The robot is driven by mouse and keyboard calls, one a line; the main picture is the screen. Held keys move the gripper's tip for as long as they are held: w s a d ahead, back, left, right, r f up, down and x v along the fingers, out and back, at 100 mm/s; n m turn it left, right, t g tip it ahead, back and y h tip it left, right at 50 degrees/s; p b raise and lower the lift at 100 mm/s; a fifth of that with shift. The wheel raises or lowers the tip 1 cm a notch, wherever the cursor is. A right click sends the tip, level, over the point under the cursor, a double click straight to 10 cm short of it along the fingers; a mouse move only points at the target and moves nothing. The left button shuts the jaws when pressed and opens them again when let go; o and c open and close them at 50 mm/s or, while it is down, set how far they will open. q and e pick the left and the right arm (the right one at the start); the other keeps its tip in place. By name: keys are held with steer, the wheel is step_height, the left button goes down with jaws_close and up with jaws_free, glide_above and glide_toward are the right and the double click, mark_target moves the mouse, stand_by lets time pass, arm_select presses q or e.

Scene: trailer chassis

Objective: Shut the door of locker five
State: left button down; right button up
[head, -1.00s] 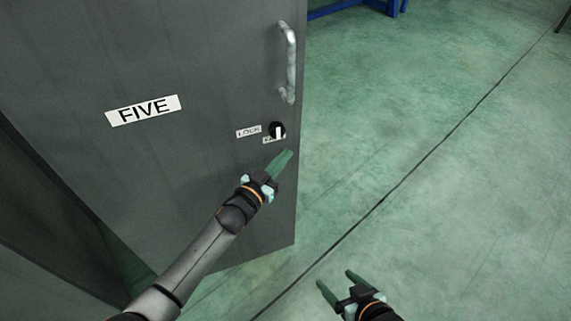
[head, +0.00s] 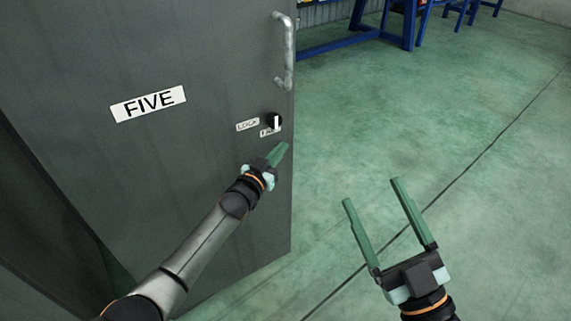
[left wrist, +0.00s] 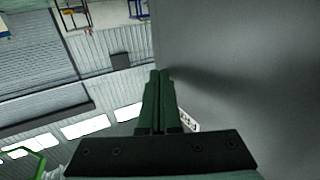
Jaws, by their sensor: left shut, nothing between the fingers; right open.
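The grey door (head: 190,65) of locker five stands open in the head view, with a white label (head: 148,104) reading FIVE. A metal handle (head: 289,52) is near its free edge, with a black knob (head: 274,121) and small LOCK labels below. My left gripper (head: 281,153) is shut and empty, in front of the door just below the knob; I cannot tell whether it touches. In the left wrist view the shut fingers (left wrist: 158,100) are beside the grey door surface (left wrist: 245,70). My right gripper (head: 372,191) is open and empty over the floor, right of the door.
The green floor (head: 440,120) right of the door is clear. Blue metal frames (head: 350,38) stand at the back. The dark locker interior (head: 45,195) shows at the left, behind the door.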

arm_select(q)
steer(key=shift+w+a+f+n+y+b, duration=0.15)
steer(key=shift+w+a+y+b, duration=0.15)
steer(key=shift+w+b, duration=0.3)
steer(key=shift+w+a+f+n+y+b, duration=0.1)
steer(key=shift+w+a+n+y+b, duration=0.1)
steer(key=shift+w+a+b, duration=0.35)
steer(key=shift+w+a+r+n+t+y+b, duration=0.15)
steer(key=shift+w+a+t+y+b, duration=0.15)
steer(key=shift+w, duration=0.3)
steer(key=shift+w+a+r+n+t+y+b, duration=0.1)
steer(key=shift+w+a+b, duration=0.1)
steer(key=shift+w+b, duration=0.25)
steer(key=shift+w+a+r, duration=0.15)
steer(key=shift+w+a, duration=0.1)
arm_select(e)
steer(key=s+a+r+n+y, duration=0.1)
steer(key=s+r+n+y, duration=0.3)
steer(key=s+y, duration=0.1)
steer(key=shift+t+y, duration=0.3)
steer(key=shift+y, duration=0.3)
